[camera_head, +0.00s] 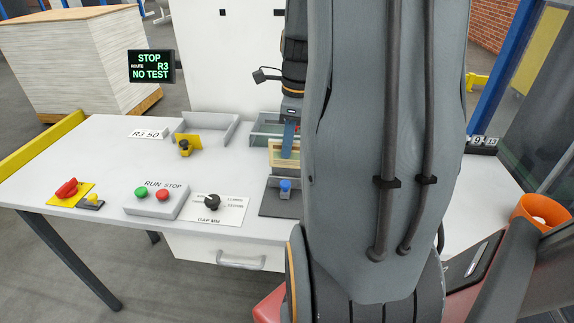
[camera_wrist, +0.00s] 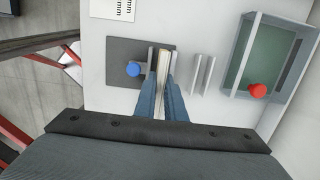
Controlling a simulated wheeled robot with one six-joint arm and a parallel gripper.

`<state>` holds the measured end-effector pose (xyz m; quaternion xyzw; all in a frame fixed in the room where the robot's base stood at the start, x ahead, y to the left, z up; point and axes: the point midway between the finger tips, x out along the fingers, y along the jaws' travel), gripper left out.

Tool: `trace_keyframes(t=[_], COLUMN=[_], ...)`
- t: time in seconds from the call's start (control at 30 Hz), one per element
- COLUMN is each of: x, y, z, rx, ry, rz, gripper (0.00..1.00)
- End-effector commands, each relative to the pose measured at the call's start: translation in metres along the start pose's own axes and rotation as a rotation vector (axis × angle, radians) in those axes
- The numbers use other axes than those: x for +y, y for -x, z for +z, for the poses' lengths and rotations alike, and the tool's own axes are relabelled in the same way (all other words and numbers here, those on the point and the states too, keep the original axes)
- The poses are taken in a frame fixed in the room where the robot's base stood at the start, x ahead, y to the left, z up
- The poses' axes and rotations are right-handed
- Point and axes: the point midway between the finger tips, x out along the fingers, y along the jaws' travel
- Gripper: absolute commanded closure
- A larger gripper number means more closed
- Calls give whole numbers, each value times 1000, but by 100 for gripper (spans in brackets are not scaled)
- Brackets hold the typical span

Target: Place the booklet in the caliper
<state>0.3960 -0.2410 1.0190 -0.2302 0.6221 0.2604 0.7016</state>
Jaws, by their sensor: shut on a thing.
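The caliper is a dark grey base plate (camera_wrist: 115,52) with a blue knob (camera_wrist: 133,69) and upright light grey jaws; in the head view its base (camera_head: 275,207) and knob (camera_head: 285,186) show left of my arm. My gripper (camera_wrist: 163,88) is directly above it, its two blue fingers pointing down and shut on the booklet. The booklet (camera_wrist: 163,62) is a thin cream slab held on edge, lined up with the gap by the caliper jaws. It also shows as a tan block (camera_head: 284,150) in the head view. How deep it sits between the jaws I cannot tell.
Right of the caliper in the wrist view are a grey channel bracket (camera_wrist: 203,74) and a green-floored tray (camera_wrist: 229,72) with a red knob (camera_wrist: 257,90). A grey open tray (camera_head: 232,125), a run/stop box (camera_head: 155,202) and a gap dial (camera_head: 211,202) stand to the left.

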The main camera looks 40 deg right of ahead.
Motion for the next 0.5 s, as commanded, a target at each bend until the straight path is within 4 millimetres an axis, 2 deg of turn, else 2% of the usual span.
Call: trace_keyframes(t=[0.5], x=[0], y=[-54], z=[-8], rx=[0], ry=[-4], rz=[0], gripper=[100])
